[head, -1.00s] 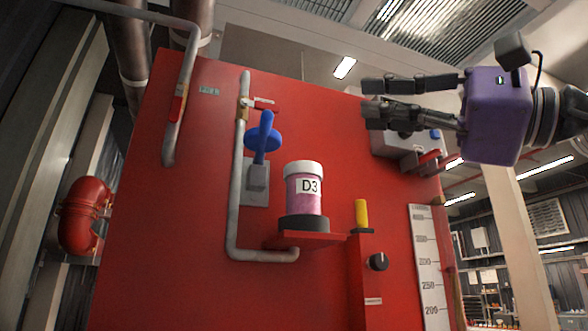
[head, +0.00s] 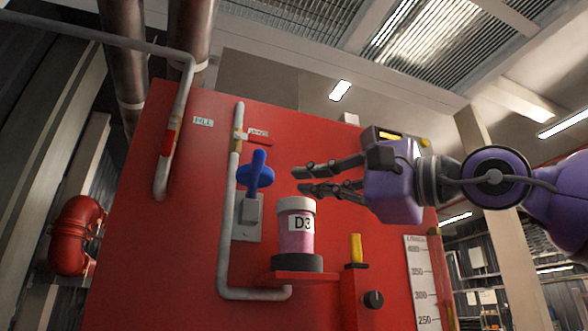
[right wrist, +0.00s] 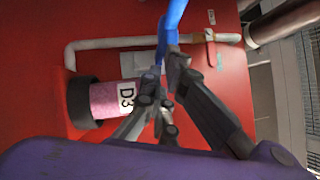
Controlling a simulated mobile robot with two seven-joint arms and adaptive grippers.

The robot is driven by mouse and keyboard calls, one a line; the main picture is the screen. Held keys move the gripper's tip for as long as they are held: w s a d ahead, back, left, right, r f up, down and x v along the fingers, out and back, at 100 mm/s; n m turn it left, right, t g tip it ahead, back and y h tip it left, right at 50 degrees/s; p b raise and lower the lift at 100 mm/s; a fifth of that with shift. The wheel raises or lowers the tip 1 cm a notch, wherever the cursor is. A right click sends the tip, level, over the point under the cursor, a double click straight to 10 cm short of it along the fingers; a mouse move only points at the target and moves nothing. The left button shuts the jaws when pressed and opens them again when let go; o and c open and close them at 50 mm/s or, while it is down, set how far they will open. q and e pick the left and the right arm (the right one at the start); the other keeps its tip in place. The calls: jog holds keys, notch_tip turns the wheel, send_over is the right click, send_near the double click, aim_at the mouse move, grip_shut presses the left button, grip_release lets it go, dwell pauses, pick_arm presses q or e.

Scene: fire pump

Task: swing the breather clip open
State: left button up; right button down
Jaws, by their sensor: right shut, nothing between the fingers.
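A pink-filled canister labelled D3 (head: 296,236), with a white cap and black base, stands upright on a red shelf. Left of it, a blue lever (head: 256,174) is mounted on a grey plate (head: 248,218) on the red panel. It also shows in the right wrist view (right wrist: 172,28). I cannot tell for certain which part is the breather clip. My right gripper (head: 302,180) is shut and empty, right of the blue lever and above the canister's cap. In the right wrist view its fingertips (right wrist: 165,72) appear close to the lever; contact is unclear. My left gripper is out of view.
A grey pipe (head: 226,220) with a red-handled valve runs down beside the lever and under the shelf (head: 300,277). A yellow handle (head: 356,248) and a black knob (head: 373,299) are at the right. A white scale (head: 421,280) is farther right.

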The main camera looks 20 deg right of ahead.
jog(key=a, duration=0.2)
jog(key=a+r, duration=0.1)
jog(key=shift+w+a, duration=0.25)
jog(key=shift+a, duration=0.1)
